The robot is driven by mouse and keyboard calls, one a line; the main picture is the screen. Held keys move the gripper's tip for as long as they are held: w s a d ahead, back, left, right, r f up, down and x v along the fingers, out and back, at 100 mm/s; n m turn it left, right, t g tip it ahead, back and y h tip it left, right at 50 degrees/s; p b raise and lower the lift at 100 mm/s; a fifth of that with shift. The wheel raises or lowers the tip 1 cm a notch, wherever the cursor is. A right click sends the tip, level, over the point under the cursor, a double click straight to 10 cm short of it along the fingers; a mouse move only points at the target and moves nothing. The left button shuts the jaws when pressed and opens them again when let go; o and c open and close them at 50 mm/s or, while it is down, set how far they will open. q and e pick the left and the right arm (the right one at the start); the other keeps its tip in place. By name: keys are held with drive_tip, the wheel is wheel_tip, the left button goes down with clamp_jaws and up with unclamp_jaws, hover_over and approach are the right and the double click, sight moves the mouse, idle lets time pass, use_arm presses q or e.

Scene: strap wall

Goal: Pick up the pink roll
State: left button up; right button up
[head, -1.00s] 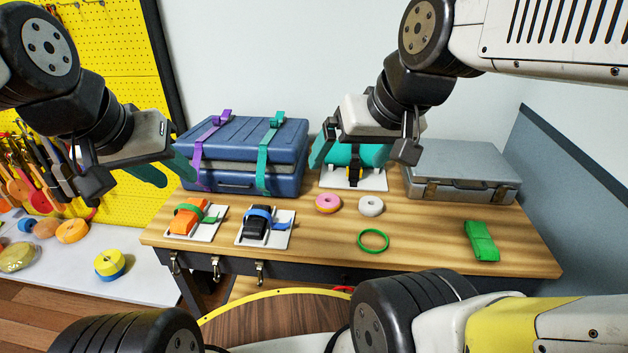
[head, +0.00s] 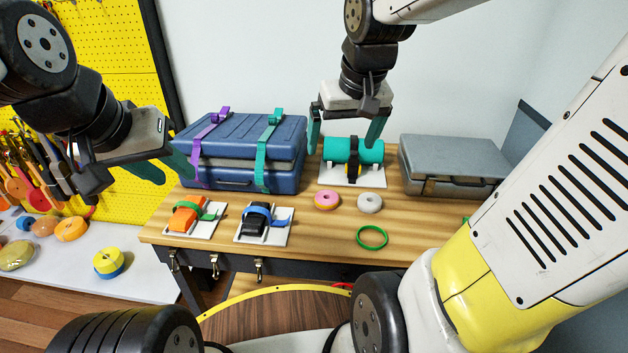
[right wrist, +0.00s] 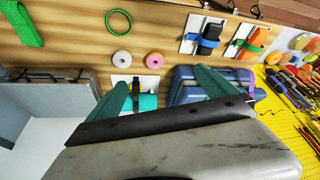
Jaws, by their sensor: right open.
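The pink roll (head: 327,200) lies flat on the wooden table, left of a white roll (head: 370,203). The pink roll also shows in the right wrist view (right wrist: 154,60), beside the white roll (right wrist: 122,58). My right gripper (head: 343,146) is open and empty, above and behind the rolls, with its fingers around the teal cylinder's area in the head view. In the right wrist view its teal fingers (right wrist: 165,90) are spread wide, apart from the pink roll. My left gripper (head: 165,175) hangs at the left, in front of the blue case; its jaws are partly hidden.
A teal cylinder (head: 353,149) on a white plate stands behind the rolls. A blue strapped case (head: 240,150) is at back left, a grey case (head: 450,160) at back right. A green ring (head: 372,237) lies in front. Strap plates (head: 212,228) sit at front left.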

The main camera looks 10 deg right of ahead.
drive_tip(key=w+f+g, duration=0.3)
drive_tip(key=w+f, duration=0.6)
drive_tip(key=w, duration=0.2)
drive_tip(key=g, duration=0.1)
hover_over(326, 196)
drive_tip(key=shift+h, duration=0.3)
wheel_tip(326, 196, down, 10)
drive_tip(key=shift+a+r, duration=0.1)
drive_tip(key=shift+a, duration=0.05)
drive_tip(key=f, duration=0.8)
drive_tip(key=shift+d, duration=0.2)
drive_tip(key=shift+r, duration=0.1)
drive_tip(key=c, duration=0.9)
